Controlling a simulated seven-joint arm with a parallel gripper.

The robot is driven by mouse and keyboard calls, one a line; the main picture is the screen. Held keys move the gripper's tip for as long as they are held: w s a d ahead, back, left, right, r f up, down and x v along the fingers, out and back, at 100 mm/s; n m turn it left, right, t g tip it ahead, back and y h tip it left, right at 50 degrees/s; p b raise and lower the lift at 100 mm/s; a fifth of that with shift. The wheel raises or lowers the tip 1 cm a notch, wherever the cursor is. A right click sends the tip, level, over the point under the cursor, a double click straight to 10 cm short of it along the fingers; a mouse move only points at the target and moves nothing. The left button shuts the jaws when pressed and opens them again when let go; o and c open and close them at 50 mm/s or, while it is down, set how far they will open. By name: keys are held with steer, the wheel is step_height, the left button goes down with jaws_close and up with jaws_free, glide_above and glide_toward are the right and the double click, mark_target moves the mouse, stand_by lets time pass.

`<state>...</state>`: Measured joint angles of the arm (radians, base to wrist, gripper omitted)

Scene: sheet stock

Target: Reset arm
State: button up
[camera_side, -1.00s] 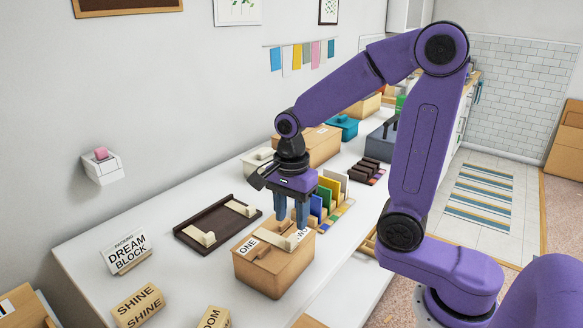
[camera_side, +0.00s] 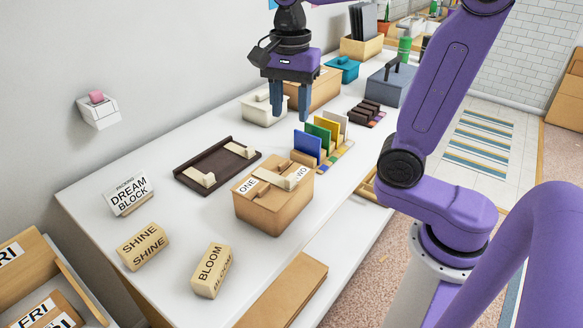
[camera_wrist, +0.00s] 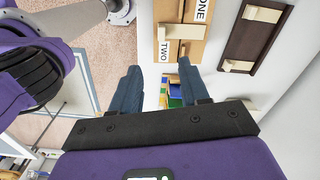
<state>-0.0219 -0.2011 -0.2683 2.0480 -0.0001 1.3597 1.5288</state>
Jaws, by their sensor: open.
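My gripper (camera_side: 290,101) is open and empty, raised high above the white table in the side view. Its two blue-grey fingers point down, apart from everything below. In the wrist view my gripper (camera_wrist: 158,88) shows spread fingers with nothing between them. Below it stands a cardboard box (camera_side: 270,213) marked ONE and TWO, with a cream bar lying across its top. The box also shows in the wrist view (camera_wrist: 187,12).
On the white table (camera_side: 130,250) are a dark tray (camera_side: 210,165) with cream pieces, coloured upright sheets (camera_side: 309,146), dark blocks (camera_side: 362,113), a white lidded box (camera_side: 258,111), and SHINE (camera_side: 143,246) and BLOOM (camera_side: 211,270) blocks. The air around my gripper is clear.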

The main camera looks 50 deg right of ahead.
steer(key=s+f+n, duration=0.5)
steer(key=s+n, duration=0.4)
steer(key=n, duration=0.4)
steer(key=s+f+n, duration=0.6)
steer(key=s+n, duration=0.3)
steer(key=n, duration=0.5)
steer(key=shift+s+n, duration=0.15)
steer(key=shift+n, duration=0.15)
steer(key=shift+a+r, duration=0.1)
